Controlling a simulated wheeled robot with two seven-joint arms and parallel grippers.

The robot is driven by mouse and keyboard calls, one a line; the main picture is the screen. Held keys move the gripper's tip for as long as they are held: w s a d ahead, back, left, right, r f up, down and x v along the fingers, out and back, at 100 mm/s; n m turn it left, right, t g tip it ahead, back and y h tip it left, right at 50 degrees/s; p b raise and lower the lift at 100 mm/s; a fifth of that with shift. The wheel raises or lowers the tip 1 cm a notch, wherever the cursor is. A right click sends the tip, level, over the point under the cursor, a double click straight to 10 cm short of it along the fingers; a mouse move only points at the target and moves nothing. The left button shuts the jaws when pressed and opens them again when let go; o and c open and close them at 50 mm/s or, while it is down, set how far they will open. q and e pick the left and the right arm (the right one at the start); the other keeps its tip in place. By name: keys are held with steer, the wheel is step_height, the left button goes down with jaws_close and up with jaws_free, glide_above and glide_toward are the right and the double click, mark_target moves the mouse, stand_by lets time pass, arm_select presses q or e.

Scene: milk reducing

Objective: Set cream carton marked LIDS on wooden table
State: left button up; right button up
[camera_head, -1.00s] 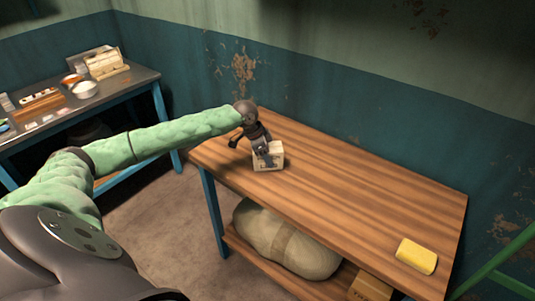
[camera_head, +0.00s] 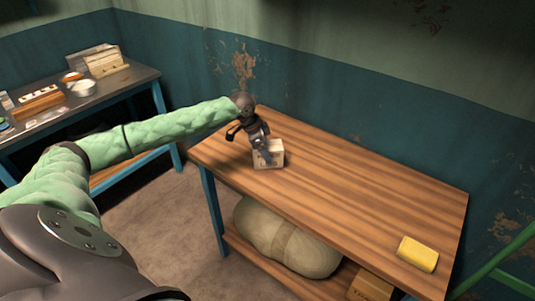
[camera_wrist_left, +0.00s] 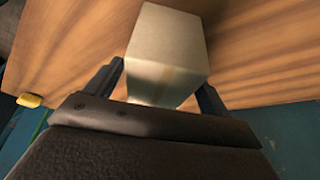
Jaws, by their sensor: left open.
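The cream carton (camera_head: 275,154) stands on the left part of the wooden table (camera_head: 340,190). My left gripper (camera_head: 262,150) is open at the carton, partly in front of it in the head view. In the left wrist view the carton (camera_wrist_left: 168,50) lies between the two spread fingers of my left gripper (camera_wrist_left: 160,90), with a gap visible near each finger. The LIDS marking is not readable in either view. My right gripper is not in view.
A yellow block (camera_head: 417,254) lies at the table's right end. A large wrapped bundle (camera_head: 285,240) and a cardboard box (camera_head: 372,285) are on the shelf below. Another bench (camera_head: 120,82) with several items stands at the left. The tabletop's middle is clear.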

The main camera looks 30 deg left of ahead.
arm_select(q)
steer(key=b+v, duration=0.1)
steer(key=v, duration=0.9)
steer(key=shift+b, duration=0.4)
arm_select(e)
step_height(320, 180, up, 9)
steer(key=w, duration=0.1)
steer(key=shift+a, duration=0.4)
arm_select(q)
steer(key=shift+s+f, duration=0.1)
